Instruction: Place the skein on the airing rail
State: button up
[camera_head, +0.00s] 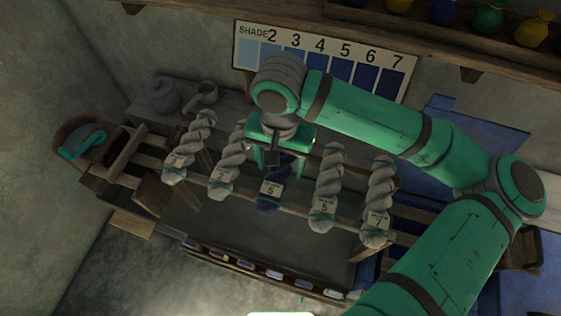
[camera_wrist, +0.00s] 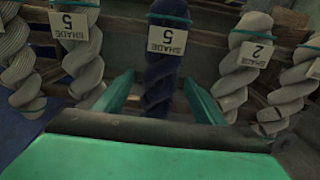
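The dark blue twisted skein (camera_head: 271,196) hangs in the middle of the row of skeins, between pale grey ones, with a numbered shade tag. In the wrist view the dark skein (camera_wrist: 160,75) stands between the two green fingers, its tag reading shade 5. My gripper (camera_head: 275,158) is over its upper part and hides its top in the head view. In the wrist view my gripper (camera_wrist: 160,88) has one finger on each side of the skein, with narrow gaps showing, so it looks open. The wooden airing rail (camera_head: 297,208) runs behind and below the skeins.
Pale skeins tagged 1 (camera_head: 188,148), 2 (camera_head: 228,160), 5 (camera_head: 328,185) and 7 (camera_head: 378,200) hang close on both sides. A shade chart (camera_head: 330,62) is on the wall. A grey pot (camera_head: 161,95) stands at left. A tray of small swatches (camera_head: 265,268) lies below.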

aim_at(280, 166)
jog(key=shift+a+r, duration=0.1)
notch_tip(280, 166, up, 8)
jog(key=shift+s+f, duration=0.1)
jog(key=shift+f, duration=0.05)
dwell(0.4)
dwell(0.4)
